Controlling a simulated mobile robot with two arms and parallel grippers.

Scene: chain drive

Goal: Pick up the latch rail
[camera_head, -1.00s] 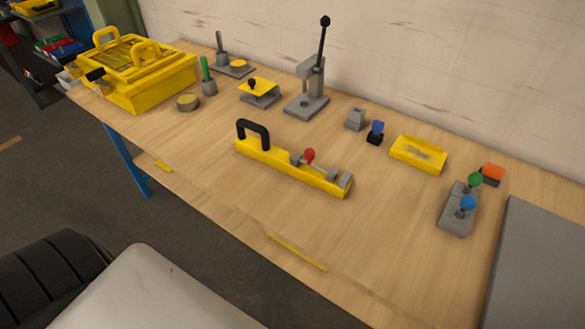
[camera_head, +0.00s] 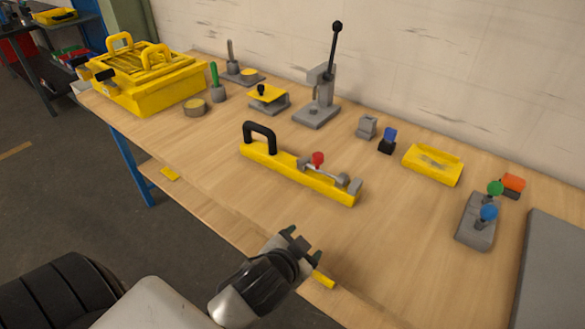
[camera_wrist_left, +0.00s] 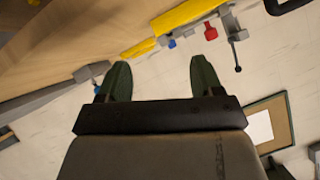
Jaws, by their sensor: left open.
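The latch rail, a long yellow bar (camera_head: 283,168), lies on the workbench. It has a black arched handle (camera_head: 260,135) at its left end and a red-knobbed latch (camera_head: 318,159) with grey fittings towards its right end. In the left wrist view the rail (camera_wrist_left: 188,14) crosses the top, beyond the fingers, with its red knob below it. My left gripper (camera_head: 302,243) is over the bench's front edge, nearer me than the rail and apart from it. In the left wrist view its two dark green fingers (camera_wrist_left: 154,80) are spread with nothing between them. My right gripper is not seen.
Behind the rail stand a grey lever press (camera_head: 317,100), a yellow tray (camera_head: 432,165) and a blue-topped block (camera_head: 388,141). A grey block with green and blue knobs (camera_head: 475,225) is at right. A yellow crate (camera_head: 150,88) is at far left.

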